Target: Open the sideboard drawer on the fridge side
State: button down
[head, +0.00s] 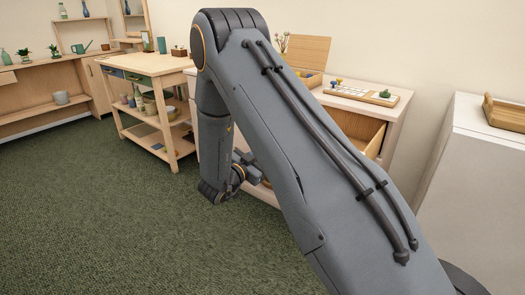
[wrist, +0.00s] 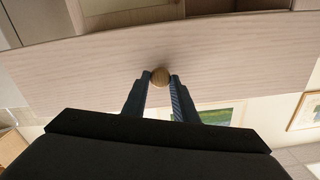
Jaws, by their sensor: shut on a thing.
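The pale wood sideboard (head: 396,101) stands right of centre in the head view, mostly behind my arm. On its fridge side a drawer (head: 374,138) shows its yellowish wooden inside, so it stands at least partly open. Its front is hidden by my arm. In the wrist view, my gripper (wrist: 161,82) is shut on a round wooden knob (wrist: 160,73) on a pale drawer front (wrist: 235,58). In the head view, my gripper (head: 252,170) is partly visible low before the sideboard; its fingertips and the knob are hidden there.
The white fridge (head: 478,165) stands right of the sideboard, with a wooden tray (head: 503,114) on top. A wooden workbench (head: 150,65) stands to the left. A board with small items (head: 362,93) lies on the sideboard. Green carpet (head: 130,220) is clear at the front left.

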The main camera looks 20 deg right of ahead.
jog(key=shift+s+a+f, duration=0.1)
jog(key=shift+s+a, duration=0.05)
jog(key=shift+s, duration=0.1)
jog(key=c, duration=1.9)
grip_release()
jog(key=o, duration=0.4)
jog(key=shift+a, duration=0.2)
jog(key=shift+o, duration=0.3)
jog(key=shift+d, duration=0.15)
jog(key=v, duration=0.7)
jog(key=shift+s+a, duration=0.25)
jog(key=shift+a, duration=0.05)
